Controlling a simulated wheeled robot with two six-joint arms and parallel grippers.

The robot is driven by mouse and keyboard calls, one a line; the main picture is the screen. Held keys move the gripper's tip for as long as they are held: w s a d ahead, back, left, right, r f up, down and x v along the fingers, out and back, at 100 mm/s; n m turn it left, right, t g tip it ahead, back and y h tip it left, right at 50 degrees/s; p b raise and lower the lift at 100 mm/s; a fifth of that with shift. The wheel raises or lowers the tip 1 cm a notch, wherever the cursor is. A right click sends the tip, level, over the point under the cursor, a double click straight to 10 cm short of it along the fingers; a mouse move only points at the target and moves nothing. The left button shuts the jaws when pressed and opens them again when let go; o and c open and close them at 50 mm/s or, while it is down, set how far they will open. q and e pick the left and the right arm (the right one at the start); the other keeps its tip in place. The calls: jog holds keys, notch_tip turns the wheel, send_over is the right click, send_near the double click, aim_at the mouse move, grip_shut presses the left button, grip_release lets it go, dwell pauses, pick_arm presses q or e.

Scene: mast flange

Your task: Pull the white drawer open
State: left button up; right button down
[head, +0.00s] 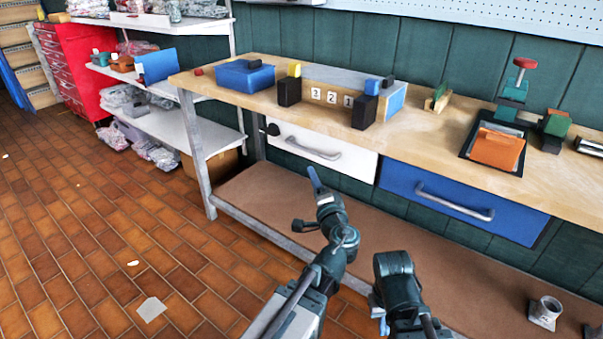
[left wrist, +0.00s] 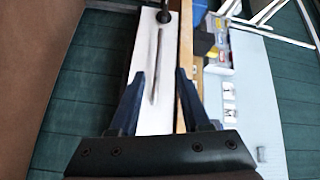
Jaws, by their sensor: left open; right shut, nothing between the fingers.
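The white drawer (head: 350,158) is shut beneath the wooden workbench top, with a grey bar handle (head: 313,148) across its front. My left gripper (head: 315,180) is just in front of and below the handle in the head view. In the left wrist view the open fingers (left wrist: 160,88) point at the white drawer front (left wrist: 142,75), and the handle (left wrist: 155,65) runs lengthwise between them. I cannot tell whether the fingers touch it; they are not closed on it. My right gripper (head: 379,306) is low at the bottom of the head view, shut and empty, mostly hidden by its arm.
A blue drawer (head: 462,203) with its own handle is right of the white one. A black knob (head: 272,129) sticks out at the white drawer's left. Blocks and a blue box (head: 245,75) stand on the bench. A brown lower shelf (head: 270,200) lies beneath.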

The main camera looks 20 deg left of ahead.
aim_at(309, 151)
pick_arm(q)
jog(key=w+a, duration=0.1)
jog(key=w, duration=0.3)
jog(key=w+a+m+t, duration=0.1)
jog(key=w+a, duration=0.1)
jog(key=w, duration=0.3)
jog(key=w+a+m+t+h, duration=0.1)
jog(key=w+a, duration=0.1)
jog(key=w, duration=0.2)
jog(key=shift+w+a+r+b, duration=0.2)
jog(key=shift+w+b, duration=0.1)
jog(key=shift+w, duration=0.1)
pick_arm(e)
jog(key=shift+w+a+f, duration=0.15)
jog(key=shift+a+f, duration=0.05)
jog(key=shift+f, duration=0.35)
jog(key=shift+w+a+f, duration=0.15)
jog(key=shift+f, duration=0.4)
pick_arm(q)
grip_shut()
